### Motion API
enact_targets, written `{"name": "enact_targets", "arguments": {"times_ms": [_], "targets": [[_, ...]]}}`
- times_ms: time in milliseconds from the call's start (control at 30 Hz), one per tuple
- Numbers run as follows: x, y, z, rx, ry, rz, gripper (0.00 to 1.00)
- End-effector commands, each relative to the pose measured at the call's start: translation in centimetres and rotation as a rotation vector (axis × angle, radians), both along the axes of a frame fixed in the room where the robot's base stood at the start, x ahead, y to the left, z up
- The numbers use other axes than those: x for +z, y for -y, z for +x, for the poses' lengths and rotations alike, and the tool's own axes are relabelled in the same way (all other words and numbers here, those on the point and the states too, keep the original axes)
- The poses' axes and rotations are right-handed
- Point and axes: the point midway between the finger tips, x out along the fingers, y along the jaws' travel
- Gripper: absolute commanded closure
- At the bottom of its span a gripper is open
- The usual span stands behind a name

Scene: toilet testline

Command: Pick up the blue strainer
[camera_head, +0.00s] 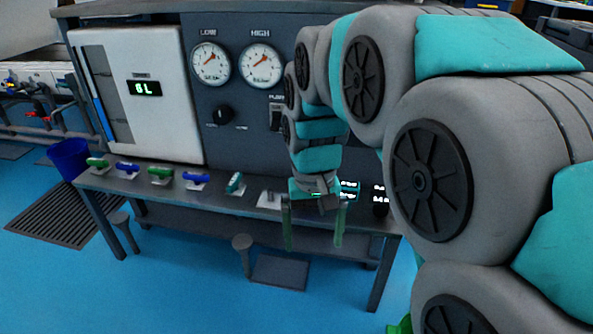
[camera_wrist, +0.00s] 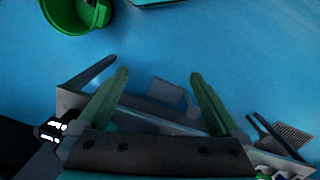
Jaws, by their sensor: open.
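A blue, open-topped, bucket-like container (camera_head: 69,158) stands at the left end of the bench in the head view. Two small blue-topped pieces with pale bases, a left one (camera_head: 127,166) and a right one (camera_head: 195,177), sit on the bench top. I cannot tell which blue thing is the strainer. My gripper (camera_head: 313,243) is open and empty, its green fingers pointing down by the bench's front edge, right of all these blue things. The wrist view shows the spread fingers (camera_wrist: 159,76) with nothing between them.
The grey bench (camera_head: 225,203) also holds green pieces (camera_head: 160,175) and a teal piece (camera_head: 236,183). A gauge panel (camera_head: 235,100) rises behind it. A green bucket (camera_wrist: 72,18) stands on the blue floor. The floor before the bench is mostly clear.

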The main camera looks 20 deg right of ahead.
Motion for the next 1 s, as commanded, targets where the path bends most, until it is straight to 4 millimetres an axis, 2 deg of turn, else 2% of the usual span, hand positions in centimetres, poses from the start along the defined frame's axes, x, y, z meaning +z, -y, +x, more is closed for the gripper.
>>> {"name": "enact_targets", "arguments": {"times_ms": [33, 200, 500, 600, 800, 1000], "targets": [[0.9, 0.4, 1.7, -0.021, 0.003, -0.002, 0.0], [3.0, 1.6, 7.1, -0.092, 0.029, -0.007, 0.0], [5.3, 4.4, 15.8, -0.221, 0.062, -0.015, 0.0], [5.9, 5.4, 18.1, -0.258, 0.076, -0.018, 0.0], [6.2, 6.4, 20.6, -0.302, 0.088, -0.02, 0.0], [5.0, 6.6, 21.0, -0.31, 0.089, -0.02, 0.0]]}}
